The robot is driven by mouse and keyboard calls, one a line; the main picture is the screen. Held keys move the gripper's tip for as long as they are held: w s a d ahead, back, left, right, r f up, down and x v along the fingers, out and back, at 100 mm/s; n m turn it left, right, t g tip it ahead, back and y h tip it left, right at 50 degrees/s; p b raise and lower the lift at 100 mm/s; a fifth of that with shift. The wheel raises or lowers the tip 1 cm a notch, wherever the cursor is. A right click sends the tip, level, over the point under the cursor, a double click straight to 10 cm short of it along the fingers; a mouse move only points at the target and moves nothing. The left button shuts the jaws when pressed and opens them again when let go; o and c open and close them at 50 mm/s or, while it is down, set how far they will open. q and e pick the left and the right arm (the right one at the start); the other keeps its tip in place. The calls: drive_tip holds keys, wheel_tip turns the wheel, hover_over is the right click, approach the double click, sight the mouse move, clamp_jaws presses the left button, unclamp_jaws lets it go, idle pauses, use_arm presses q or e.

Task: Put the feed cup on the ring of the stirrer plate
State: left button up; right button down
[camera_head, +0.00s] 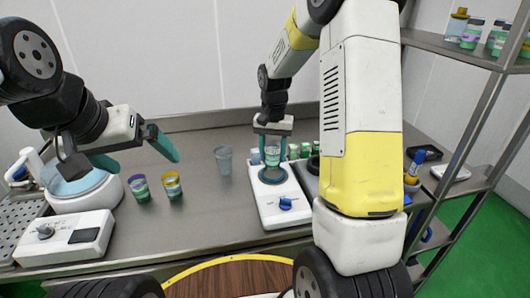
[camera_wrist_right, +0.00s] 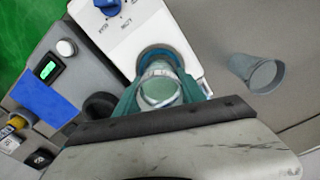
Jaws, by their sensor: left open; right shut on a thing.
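The feed cup (camera_head: 272,156) is a clear cup with greenish contents, held upright by my right gripper (camera_head: 272,140). In the right wrist view the cup (camera_wrist_right: 159,88) sits between the teal fingers, and the gripper (camera_wrist_right: 160,95) is shut on it. The white stirrer plate (camera_head: 283,208) has a blue knob and a dark blue ring (camera_head: 273,181). The cup is over the ring; whether its base touches is hard to tell. The ring (camera_wrist_right: 162,52) shows partly behind the cup in the wrist view. My left gripper (camera_head: 138,154) is open and empty at the left, above the table.
A purple-rimmed cup (camera_head: 139,188) and a yellow-rimmed cup (camera_head: 172,186) stand left of an empty grey cup (camera_head: 224,160). A white device with a round bowl (camera_head: 84,192) stands at the left. Green-labelled vials (camera_head: 305,150) stand behind the plate. A shelf rack (camera_head: 470,55) is at the right.

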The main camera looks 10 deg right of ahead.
sight(273, 161)
drive_tip(key=shift+w+d+f, duration=0.15)
drive_tip(key=shift+w+d, duration=0.1)
drive_tip(key=shift+w, duration=0.15)
drive_tip(key=shift+f, duration=1.65)
drive_tip(key=shift+f, duration=0.1)
drive_tip(key=c, duration=0.7)
unclamp_jaws()
